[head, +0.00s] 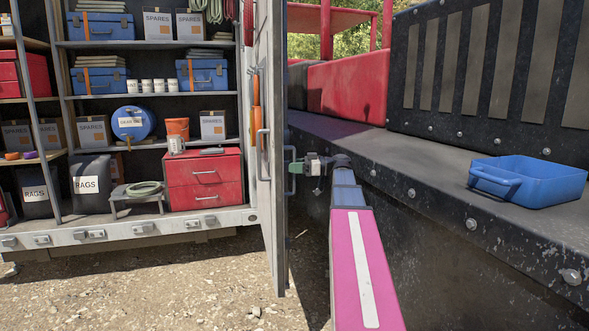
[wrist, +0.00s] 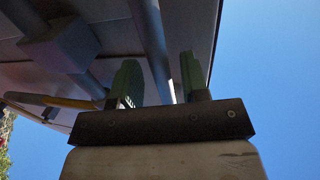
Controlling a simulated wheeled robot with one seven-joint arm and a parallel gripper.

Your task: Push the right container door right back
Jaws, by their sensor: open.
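The right container door (head: 279,90) stands open, seen almost edge-on, reaching from the container's right side towards me. A grey handle (head: 290,181) sits on its right-hand face. My gripper (head: 297,168) has green fingers and is right at this handle, on the right of the door. In the wrist view the gripper (wrist: 160,82) is open, with its two fingers apart. A grey bar (wrist: 150,40) on the door panel runs down towards the gap between them. I cannot tell whether either finger touches it.
Left of the door is the container with shelves (head: 150,44) of boxes and a red drawer chest (head: 203,180). On the right, a dark machine ledge (head: 430,180) runs close beside my arm, with a blue tray (head: 540,190) on it. Gravel ground (head: 170,285) lies clear in front.

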